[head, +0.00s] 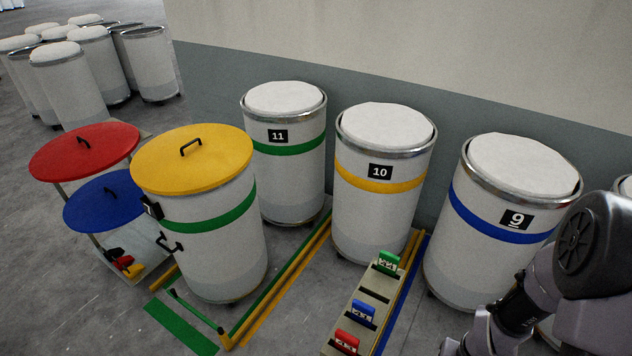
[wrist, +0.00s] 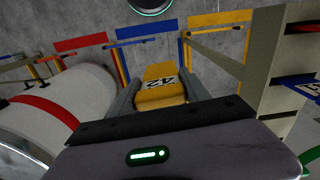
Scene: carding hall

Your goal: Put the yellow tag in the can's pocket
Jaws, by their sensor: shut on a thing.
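In the wrist view my gripper (wrist: 161,82) is shut on the yellow tag (wrist: 164,92), which bears the number 42. The tag sits between the two grey fingers, over the floor. A white can with a red band (wrist: 45,106) lies left of the gripper in that view; I cannot make out a pocket on it. In the head view a can with a green band (head: 215,255) wears a yellow lid (head: 192,157) and has a black number plate (head: 152,208) and a black handle. My gripper and the yellow tag do not show in the head view.
A tag rack (head: 372,297) holds green, blue and red tags, with an empty slot between green and blue. Cans 11 (head: 290,180), 10 (head: 375,215) and 9 (head: 480,255) stand along the wall. Red (head: 85,150) and blue (head: 108,200) lids are at left. Coloured rails cross the floor.

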